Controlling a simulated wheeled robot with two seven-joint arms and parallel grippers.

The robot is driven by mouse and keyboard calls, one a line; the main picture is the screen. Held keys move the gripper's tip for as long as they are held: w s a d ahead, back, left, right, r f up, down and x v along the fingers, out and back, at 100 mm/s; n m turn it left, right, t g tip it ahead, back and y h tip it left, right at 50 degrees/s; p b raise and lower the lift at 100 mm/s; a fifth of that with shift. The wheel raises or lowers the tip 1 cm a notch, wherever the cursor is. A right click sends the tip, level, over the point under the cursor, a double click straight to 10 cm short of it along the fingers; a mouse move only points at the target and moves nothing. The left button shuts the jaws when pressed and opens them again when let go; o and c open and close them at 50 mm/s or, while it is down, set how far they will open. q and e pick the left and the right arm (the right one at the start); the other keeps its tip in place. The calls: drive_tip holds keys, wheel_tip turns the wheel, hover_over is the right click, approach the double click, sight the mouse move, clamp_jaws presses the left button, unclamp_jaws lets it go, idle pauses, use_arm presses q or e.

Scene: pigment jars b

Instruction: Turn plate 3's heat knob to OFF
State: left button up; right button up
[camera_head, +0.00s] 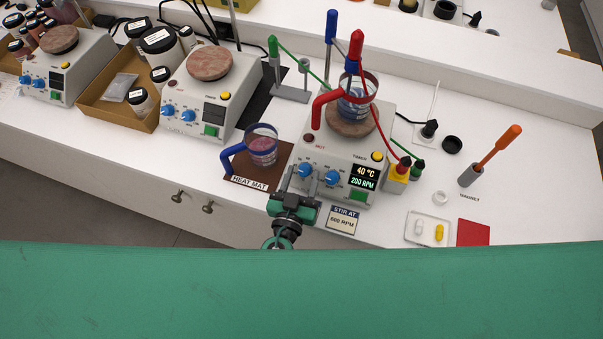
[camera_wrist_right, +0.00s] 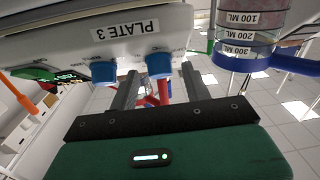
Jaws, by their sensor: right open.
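Plate 3 (camera_head: 330,148) is a white hotplate with two blue knobs on its sloped front. Its display (camera_head: 365,177) reads 40 °C and 200 RPM. The left knob (camera_head: 305,170) is farther from the display; the right knob (camera_head: 332,178) is nearer. Knob labels are too small to read. My right gripper (camera_head: 293,192) is open at the front, by the left knob. In the right wrist view the plate 3 label (camera_wrist_right: 125,31) shows, and the left knob (camera_wrist_right: 158,65) appears between my open fingertips (camera_wrist_right: 160,76); contact is unclear. My left gripper is not in view.
A blue-handled beaker (camera_head: 262,146) stands on the brown heat mat (camera_head: 240,172), left of plate 3. Another beaker (camera_head: 357,103) with a red clamp sits on the plate. A "STIR AT 600 RPM" card (camera_head: 342,220) lies in front. Two more hotplates stand left.

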drive_tip(key=c, duration=1)
